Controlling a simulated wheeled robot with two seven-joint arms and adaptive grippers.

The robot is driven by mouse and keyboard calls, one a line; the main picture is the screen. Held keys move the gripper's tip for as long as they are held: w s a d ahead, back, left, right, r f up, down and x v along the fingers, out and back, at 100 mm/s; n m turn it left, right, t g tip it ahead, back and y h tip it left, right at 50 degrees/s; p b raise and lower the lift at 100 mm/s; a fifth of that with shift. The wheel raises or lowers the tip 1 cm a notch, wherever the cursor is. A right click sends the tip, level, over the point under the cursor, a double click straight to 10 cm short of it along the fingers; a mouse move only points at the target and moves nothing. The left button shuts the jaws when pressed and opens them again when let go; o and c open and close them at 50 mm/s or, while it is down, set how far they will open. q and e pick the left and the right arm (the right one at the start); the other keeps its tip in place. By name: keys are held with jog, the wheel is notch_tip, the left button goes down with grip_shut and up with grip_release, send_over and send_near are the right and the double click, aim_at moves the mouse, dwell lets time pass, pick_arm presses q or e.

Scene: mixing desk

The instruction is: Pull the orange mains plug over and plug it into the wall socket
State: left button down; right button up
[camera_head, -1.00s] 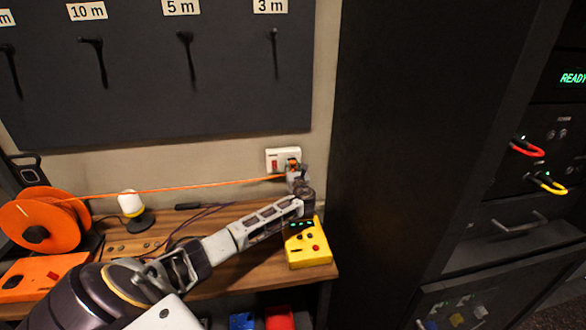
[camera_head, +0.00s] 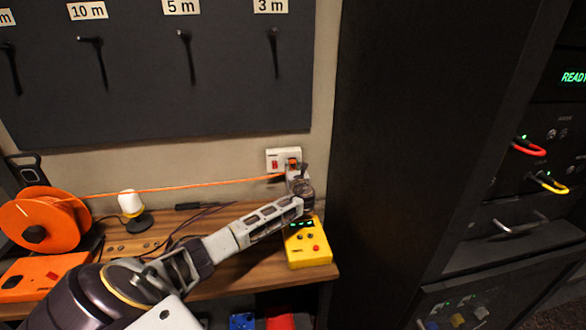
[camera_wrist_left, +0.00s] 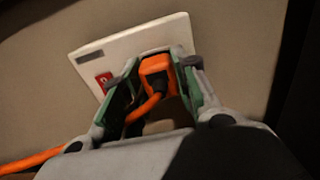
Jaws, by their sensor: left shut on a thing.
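The orange mains plug (camera_wrist_left: 156,76) is between the fingers of my left gripper (camera_wrist_left: 160,82), which is shut on it. In the left wrist view the plug is up against the white wall socket (camera_wrist_left: 119,48); its pins are hidden, so I cannot tell how deep it sits. In the head view the plug (camera_head: 293,163) shows as a small orange patch in front of the socket plate (camera_head: 279,154), above my left gripper (camera_head: 294,172). The orange cable (camera_head: 180,188) runs taut to the orange reel (camera_head: 42,222) at the left. My right gripper is not in view.
A yellow box (camera_head: 308,245) with lit indicators stands on the wooden desk (camera_head: 245,272) below the socket. A white lamp (camera_head: 131,204) stands near the reel. A dark cabinet (camera_head: 400,150) rises just right of the desk. A red switch (camera_wrist_left: 104,79) is on the socket plate.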

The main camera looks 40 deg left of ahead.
pick_arm(q)
jog(key=shift+w+a, duration=0.15)
jog(key=c, duration=1)
grip_release()
jog(key=v, duration=1.2)
dwell(0.3)
